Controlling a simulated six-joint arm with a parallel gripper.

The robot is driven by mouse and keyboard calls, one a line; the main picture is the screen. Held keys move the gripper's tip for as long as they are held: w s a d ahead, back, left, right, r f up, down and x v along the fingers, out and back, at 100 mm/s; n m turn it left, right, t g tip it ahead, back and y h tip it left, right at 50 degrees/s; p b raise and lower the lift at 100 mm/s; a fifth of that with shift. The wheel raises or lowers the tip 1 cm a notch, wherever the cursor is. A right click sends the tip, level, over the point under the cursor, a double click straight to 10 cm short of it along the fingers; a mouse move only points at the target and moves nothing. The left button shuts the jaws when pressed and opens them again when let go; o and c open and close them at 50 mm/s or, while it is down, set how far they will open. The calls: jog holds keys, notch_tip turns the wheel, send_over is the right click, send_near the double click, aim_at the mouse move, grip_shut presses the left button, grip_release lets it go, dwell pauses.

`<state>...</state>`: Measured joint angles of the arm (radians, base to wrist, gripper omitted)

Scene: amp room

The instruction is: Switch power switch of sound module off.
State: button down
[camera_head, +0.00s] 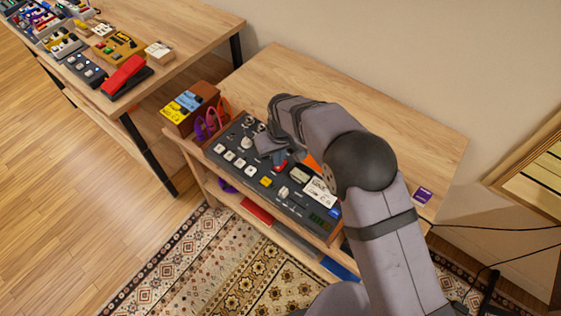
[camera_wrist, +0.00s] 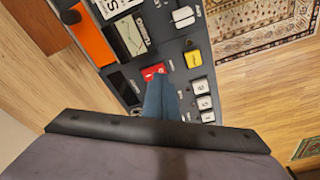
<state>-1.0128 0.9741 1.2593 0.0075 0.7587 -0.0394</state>
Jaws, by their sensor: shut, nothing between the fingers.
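The sound module (camera_head: 262,168) is a dark panel with white keys, a yellow key, knobs and a small display, set along the front of the wooden table. A red switch (camera_head: 280,166), likely the power switch, sits near its middle; its label is not readable. My gripper (camera_head: 276,157) is shut and empty, pointing down over the panel right by this switch. In the wrist view the closed fingertips (camera_wrist: 160,80) are just beside the red switch (camera_wrist: 153,71) and partly cover its lower edge. I cannot tell whether they touch it, nor which way it is set.
A wooden box with yellow and blue pedals (camera_head: 188,106) and coloured cables (camera_head: 212,120) stand left of the module. An orange item (camera_head: 312,163) lies behind it, and a purple box (camera_head: 422,195) at right. The table's back (camera_head: 330,90) is clear.

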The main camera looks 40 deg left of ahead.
aim_at(279, 168)
notch_tip(279, 168, up, 5)
jog(key=p, duration=0.3)
jog(key=shift+r, duration=0.15)
dwell(0.5)
jog(key=w+d+r+m, duration=0.2)
jog(key=d+r, duration=0.1)
jog(key=d, duration=0.5)
jog(key=w+d+r+m+h, duration=0.1)
jog(key=w+d+r+m, duration=0.15)
jog(key=d, duration=0.65)
jog(key=w+d+r+m, duration=0.1)
jog(key=w+d+r, duration=0.15)
jog(key=d, duration=0.55)
jog(key=s+d+m, duration=0.3)
jog(key=s+d, duration=0.4)
jog(key=d, duration=0.4)
jog(key=s+d+r+m+g, duration=0.1)
jog(key=s+d+m, duration=0.2)
jog(key=s+d, duration=0.4)
jog(key=d, duration=0.5)
jog(key=shift+s+r+h, duration=0.2)
jog(key=shift+s+h, duration=0.1)
jog(key=shift+s, duration=0.1)
